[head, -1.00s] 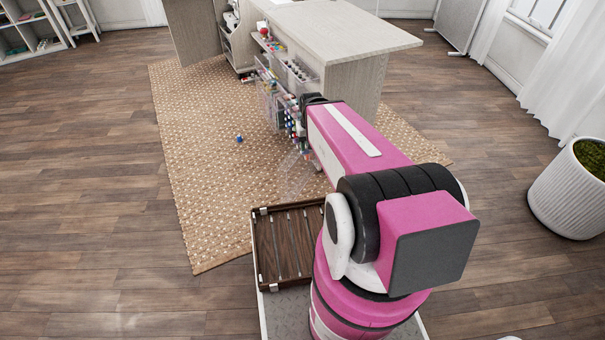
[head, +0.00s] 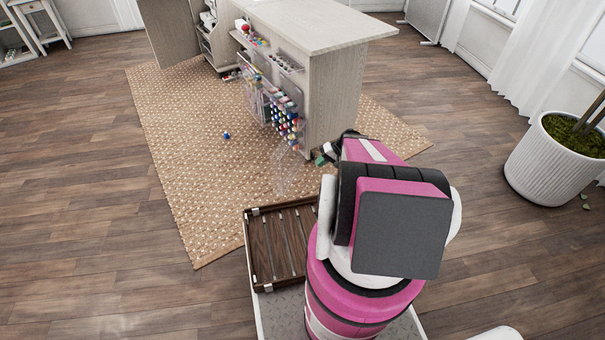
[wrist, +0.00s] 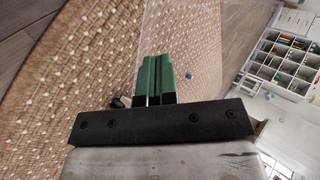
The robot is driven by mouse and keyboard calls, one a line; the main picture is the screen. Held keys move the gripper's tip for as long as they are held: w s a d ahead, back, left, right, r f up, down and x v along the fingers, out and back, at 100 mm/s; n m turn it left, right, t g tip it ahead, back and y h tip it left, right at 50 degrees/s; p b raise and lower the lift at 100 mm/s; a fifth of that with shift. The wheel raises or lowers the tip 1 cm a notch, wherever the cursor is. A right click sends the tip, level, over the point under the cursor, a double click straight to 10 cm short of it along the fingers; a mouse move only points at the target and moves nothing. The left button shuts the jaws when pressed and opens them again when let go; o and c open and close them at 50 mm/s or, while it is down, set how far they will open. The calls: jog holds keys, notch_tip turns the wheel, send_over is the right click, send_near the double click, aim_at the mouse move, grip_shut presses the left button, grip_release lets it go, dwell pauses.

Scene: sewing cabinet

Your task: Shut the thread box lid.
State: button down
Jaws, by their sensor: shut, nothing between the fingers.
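The thread box (head: 287,122) is a clear case with rows of coloured spools on the side of the pale cabinet. A clear panel that looks like its lid (head: 283,172) hangs down open below it, over the rug. In the wrist view a clear sheet (wrist: 185,30), probably the same lid, shows faintly beyond the fingers. My gripper (head: 322,158) is to the right of the lid and below the box in the head view. Its green fingers are together and empty, and they also show in the wrist view (wrist: 156,78). I cannot tell whether they touch the lid.
The cabinet (head: 335,95) stands behind the box, with its door (head: 168,32) open at the left. A blue spool (head: 227,135) lies on the woven rug (head: 180,150). A white planter (head: 548,160) stands at the far right. The floor at the left is clear.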

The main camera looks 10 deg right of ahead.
jog(key=a+r+x, duration=0.1)
jog(key=r+x, duration=0.1)
jog(key=x, duration=1)
jog(key=shift+a+f, duration=0.25)
jog(key=shift+a, duration=0.4)
